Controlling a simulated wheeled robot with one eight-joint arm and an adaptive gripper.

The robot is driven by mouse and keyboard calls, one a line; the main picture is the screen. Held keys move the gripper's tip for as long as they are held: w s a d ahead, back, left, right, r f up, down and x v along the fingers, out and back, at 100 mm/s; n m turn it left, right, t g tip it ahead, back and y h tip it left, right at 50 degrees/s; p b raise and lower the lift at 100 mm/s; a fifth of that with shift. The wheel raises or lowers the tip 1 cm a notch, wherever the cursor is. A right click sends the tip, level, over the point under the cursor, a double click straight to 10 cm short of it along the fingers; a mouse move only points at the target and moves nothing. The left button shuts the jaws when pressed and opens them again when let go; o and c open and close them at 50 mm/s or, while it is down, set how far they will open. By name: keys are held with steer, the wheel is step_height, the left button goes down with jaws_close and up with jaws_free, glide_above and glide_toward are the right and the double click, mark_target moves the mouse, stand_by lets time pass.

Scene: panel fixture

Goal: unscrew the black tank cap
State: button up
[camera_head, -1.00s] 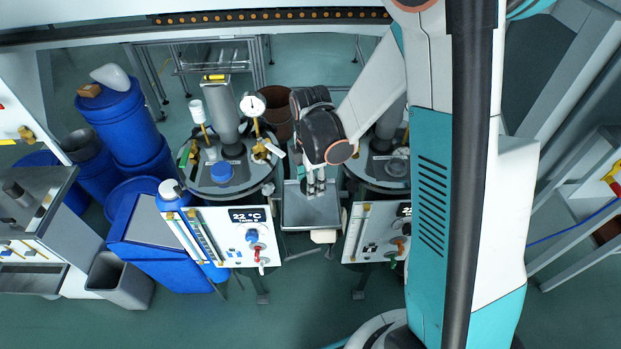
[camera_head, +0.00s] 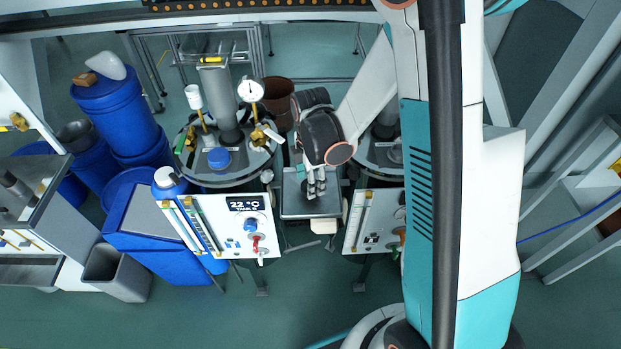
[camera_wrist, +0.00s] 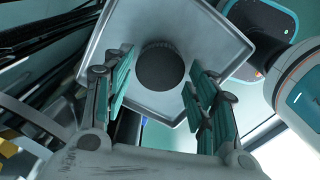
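The black cap (camera_wrist: 160,68) shows in the wrist view as a dark round disc, face up over the grey tray (camera_wrist: 228,45). My gripper (camera_wrist: 158,92) is open, with a teal-padded finger on either side of the cap and a narrow gap visible at each side. The cap looks to rest on the tray. In the head view, my gripper (camera_head: 316,190) points down over the same tray (camera_head: 296,208), between the two tanks. The right tank's lid (camera_head: 372,156) is partly hidden by my arm.
White control panels (camera_head: 232,225) stand in front of both tanks. Blue drums (camera_head: 118,112) stand at the left. The floor in front is clear.

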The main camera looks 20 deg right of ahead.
steer(key=shift+o, duration=0.4)
steer(key=shift+r, duration=0.1)
step_height(320, 180, up, 12)
steer(key=s+r+m+t, duration=0.7)
steer(key=s+r+m, duration=0.4)
steer(key=s+m, duration=0.4)
steer(key=shift+r+m, duration=0.2)
steer(key=shift+m, duration=1.6)
